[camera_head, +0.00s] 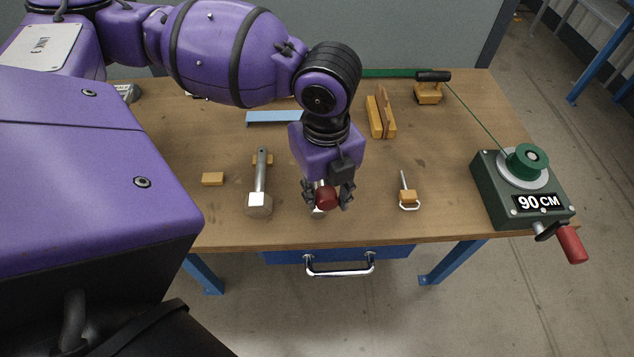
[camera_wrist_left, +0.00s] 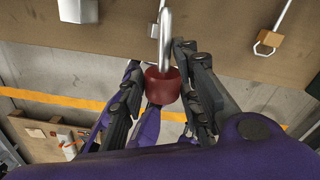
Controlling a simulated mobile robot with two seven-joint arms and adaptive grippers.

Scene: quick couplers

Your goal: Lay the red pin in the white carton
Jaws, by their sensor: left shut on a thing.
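The red pin (camera_head: 327,197) is held between the fingers of my left gripper (camera_head: 328,196), above the front part of the wooden table. In the left wrist view the red pin (camera_wrist_left: 162,86) shows as a dark red head with a bright metal part running up from it. My left gripper (camera_wrist_left: 165,88) has a finger on each side of the red head there. I cannot make out a white carton in either view. My right gripper is not in view.
A hammer-like tool (camera_head: 260,185) lies left of my gripper and a padlock-like piece (camera_head: 408,197) right of it. A green 90 CM winch box (camera_head: 520,185) stands at the table's right end. A wooden block (camera_head: 213,179) lies farther left. A blue drawer (camera_head: 390,252) hangs below the front edge.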

